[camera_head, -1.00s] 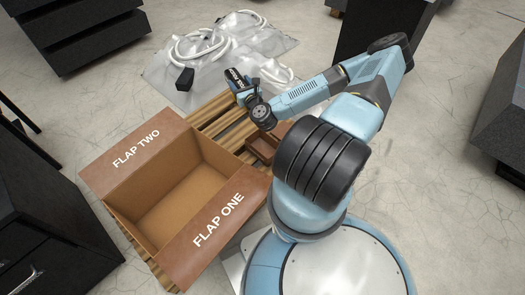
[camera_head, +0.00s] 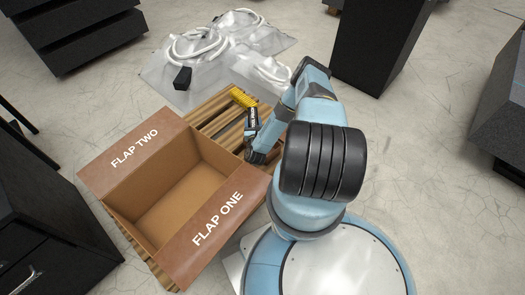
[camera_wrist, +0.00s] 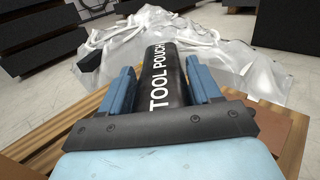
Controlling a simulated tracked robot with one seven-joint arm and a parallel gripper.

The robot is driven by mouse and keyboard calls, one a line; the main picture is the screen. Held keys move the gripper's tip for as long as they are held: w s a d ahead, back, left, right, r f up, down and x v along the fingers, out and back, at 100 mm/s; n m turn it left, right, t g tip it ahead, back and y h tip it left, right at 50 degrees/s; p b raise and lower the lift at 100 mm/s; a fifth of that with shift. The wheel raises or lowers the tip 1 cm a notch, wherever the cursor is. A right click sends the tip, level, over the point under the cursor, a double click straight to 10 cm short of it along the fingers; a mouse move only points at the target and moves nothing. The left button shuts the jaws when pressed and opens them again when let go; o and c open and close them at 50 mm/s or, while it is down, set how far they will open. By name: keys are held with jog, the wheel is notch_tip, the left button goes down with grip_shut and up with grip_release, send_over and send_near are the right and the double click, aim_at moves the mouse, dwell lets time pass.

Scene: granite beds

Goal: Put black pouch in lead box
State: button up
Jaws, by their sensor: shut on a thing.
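My gripper (camera_wrist: 164,92) is shut on the black pouch (camera_wrist: 165,70), a dark cylinder marked TOOL POUCH, which stands between the two blue fingers in the wrist view. In the head view the pouch (camera_head: 252,118) shows small at the end of my arm, above the wooden slats. A large open brown box (camera_head: 193,238) stands left of my gripper, with flaps lettered FLAP ONE and FLAP TWO. It looks empty. No box in view is labelled lead box, so I cannot tell which is meant.
A yellow object (camera_head: 243,97) lies on the wooden slats (camera_head: 205,115) behind the pouch. Clear plastic sheeting with white hoses (camera_head: 205,45) and a small black block (camera_head: 182,78) lie beyond. Dark granite blocks (camera_head: 85,30) and cabinets stand around. Open floor lies at the right.

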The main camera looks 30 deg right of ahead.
jog(key=shift+m+g+h, duration=0.3)
jog(key=shift+h, duration=0.1)
jog(key=d+f, duration=0.2)
jog(key=f, duration=0.1)
jog(key=d+f, duration=0.1)
jog(key=shift+w+f, duration=0.15)
jog(key=shift+w, duration=0.25)
notch_tip(320, 180, down, 10)
jog(key=o, duration=1.3)
